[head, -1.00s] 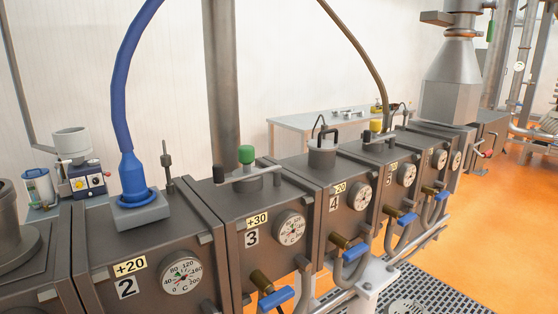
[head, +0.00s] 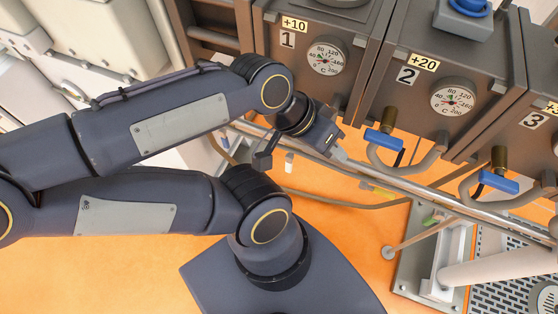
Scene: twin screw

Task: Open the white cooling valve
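A small white valve handle (head: 289,158) shows in the head view below the grey pipe, over the orange floor. I take it for the white cooling valve; it is small, and its turn position cannot be made out. My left gripper (head: 301,156) comes in from the upper left. Its fingers look spread apart, one on the left of the white handle and one on the right near the pipe. In the picture the handle lies between them; I cannot tell the depth or any contact. Nothing shows held. My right gripper is not in view.
Heater boxes 1 (head: 289,62) and 2 (head: 385,88) stand above, with gauges and blue-handled valves (head: 384,140). The long grey pipe (head: 430,197) runs below them. A metal frame (head: 412,270) stands lower right.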

